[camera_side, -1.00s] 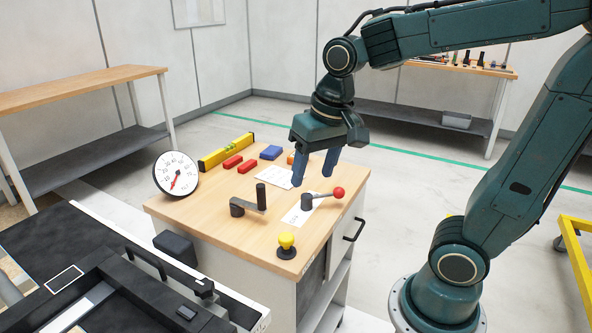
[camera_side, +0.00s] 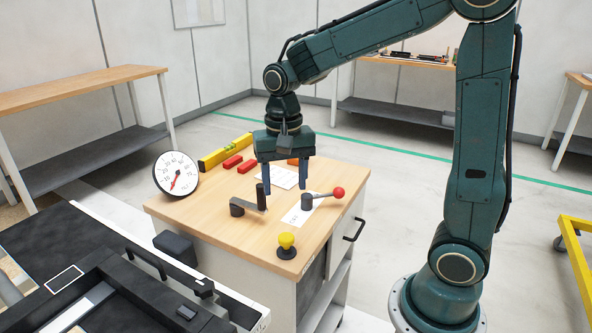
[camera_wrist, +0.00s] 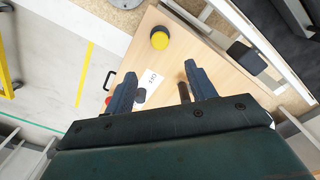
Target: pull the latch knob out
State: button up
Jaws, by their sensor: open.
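The latch knob, a yellow round knob (camera_side: 287,240) on a black base, stands at the near corner of the wooden cabinet top (camera_side: 215,225). In the wrist view the yellow knob (camera_wrist: 160,40) shows at the top centre, beyond my fingertips. My gripper (camera_side: 284,190) is open and points down above the cabinet top. It is apart from the knob, farther back and higher, near the crank and the red-ball lever. In the wrist view nothing shows held between its fingers (camera_wrist: 160,72).
A dark crank (camera_side: 238,207) and a lever with a red ball (camera_side: 338,192) stand behind the knob. A dial gauge (camera_side: 176,173), a yellow level (camera_side: 226,151) and red blocks (camera_side: 247,166) lie farther back. A dark machine (camera_side: 110,290) stands at the front left.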

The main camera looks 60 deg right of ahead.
aim_at(286, 236)
notch_tip(286, 236, down, 13)
jog(key=shift+f, duration=0.2)
dwell(0.6)
